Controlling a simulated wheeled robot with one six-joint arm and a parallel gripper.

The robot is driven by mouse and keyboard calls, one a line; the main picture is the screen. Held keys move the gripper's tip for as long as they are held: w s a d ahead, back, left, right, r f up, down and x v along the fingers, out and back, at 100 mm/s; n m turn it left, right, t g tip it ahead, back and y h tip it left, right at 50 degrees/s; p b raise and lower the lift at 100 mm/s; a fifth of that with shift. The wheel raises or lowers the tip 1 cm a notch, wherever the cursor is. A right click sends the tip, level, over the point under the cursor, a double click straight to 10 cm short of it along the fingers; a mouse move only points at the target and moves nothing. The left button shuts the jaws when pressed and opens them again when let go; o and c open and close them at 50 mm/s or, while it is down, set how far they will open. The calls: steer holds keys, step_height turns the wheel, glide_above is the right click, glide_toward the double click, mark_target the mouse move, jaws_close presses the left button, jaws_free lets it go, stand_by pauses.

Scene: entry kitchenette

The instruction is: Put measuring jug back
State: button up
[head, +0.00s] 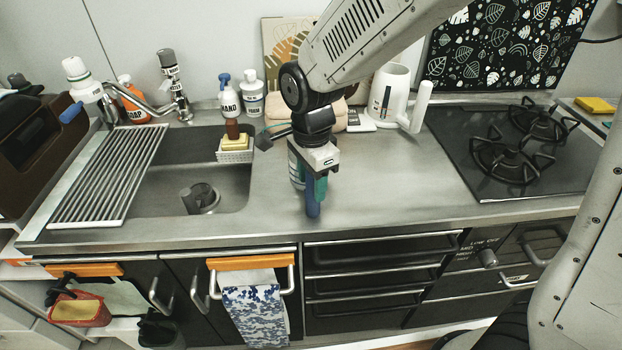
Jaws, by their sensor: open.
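My gripper (314,205) points down over the counter just right of the sink, its blue and teal fingers open and seen nearly edge-on. A pale, upright container (296,170), which may be the measuring jug, stands on the counter at the left of the fingers. My gripper and wrist hide most of it. I cannot tell whether the fingers are around it, touching it or only in front of it.
The sink (160,190) lies to the left, with a drying rack (108,175) across it. A white kettle (390,92) stands behind, right of my arm. The gas hob (510,150) is at right. The counter (390,185) between gripper and hob is clear.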

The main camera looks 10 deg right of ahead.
step_height(320, 180, up, 8)
steer(key=shift+a+f, duration=0.1)
steer(key=shift+f, duration=0.1)
steer(key=shift+d+r, duration=0.15)
steer(key=shift+d, duration=0.05)
steer(key=s+d+r+n, duration=0.3)
steer(key=d, duration=0.3)
steer(key=s+d+r+n, duration=0.2)
steer(key=s+d+r, duration=0.1)
steer(key=s+d, duration=0.15)
steer(key=s+d+n+t, duration=0.1)
steer(key=s+d+n, duration=0.7)
steer(key=s+d, duration=0.2)
steer(key=shift+s, duration=1)
steer(key=shift+r, duration=0.1)
steer(key=shift+c, duration=0.2)
